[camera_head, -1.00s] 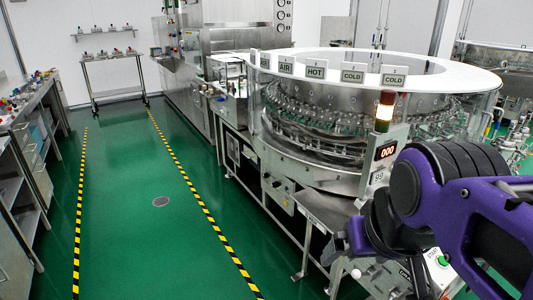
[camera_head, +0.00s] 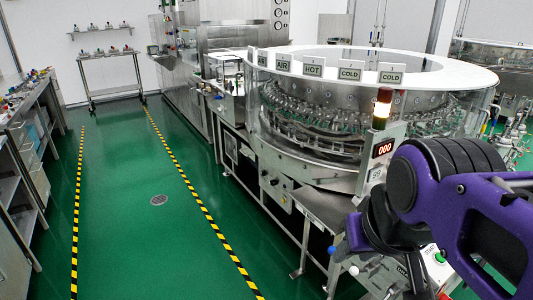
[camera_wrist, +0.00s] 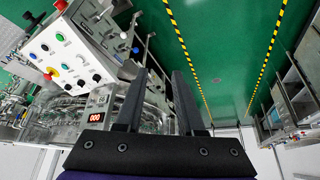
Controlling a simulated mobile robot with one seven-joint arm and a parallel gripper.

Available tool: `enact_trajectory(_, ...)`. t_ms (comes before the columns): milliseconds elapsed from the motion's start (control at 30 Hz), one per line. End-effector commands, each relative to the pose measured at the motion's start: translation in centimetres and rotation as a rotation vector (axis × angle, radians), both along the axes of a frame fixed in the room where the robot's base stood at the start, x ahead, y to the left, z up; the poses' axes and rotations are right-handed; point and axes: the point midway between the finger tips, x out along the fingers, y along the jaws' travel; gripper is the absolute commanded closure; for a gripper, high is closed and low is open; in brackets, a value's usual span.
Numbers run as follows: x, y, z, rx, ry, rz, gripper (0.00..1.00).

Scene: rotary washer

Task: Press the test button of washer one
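The washer (camera_head: 318,178) is a round steel machine with a white top ring, at centre right in the head view. Its control panels show in the wrist view: a panel with green, blue, red, white and black controls (camera_wrist: 68,62), and steel boxes beside it (camera_wrist: 103,22). I cannot read which button is the test button. My gripper (camera_wrist: 160,74) has two dark fingers, apart and empty, with the panels to their left. In the head view my arm hides part of the panel area, and the fingers are hard to make out. A green start button (camera_head: 439,257) shows below the arm.
A lit signal lamp (camera_head: 381,108) and a red 000 display (camera_head: 383,148) stand on the washer's front. A blue knob (camera_head: 331,250) and a white knob (camera_head: 354,270) stick out nearby. The green floor (camera_head: 120,235) between the striped lines is clear.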

Motion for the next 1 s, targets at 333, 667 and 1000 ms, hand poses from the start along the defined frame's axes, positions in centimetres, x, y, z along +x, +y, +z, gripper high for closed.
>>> enact_trajectory(333, 0.00, 0.00, 0.00, 0.000, 0.000, 0.000, 1.00)
enact_trajectory(667, 0.00, 0.00, 0.00, 0.000, 0.000, 0.000, 1.00)
enact_trajectory(1000, 0.00, 0.00, 0.00, 0.000, 0.000, 0.000, 1.00)
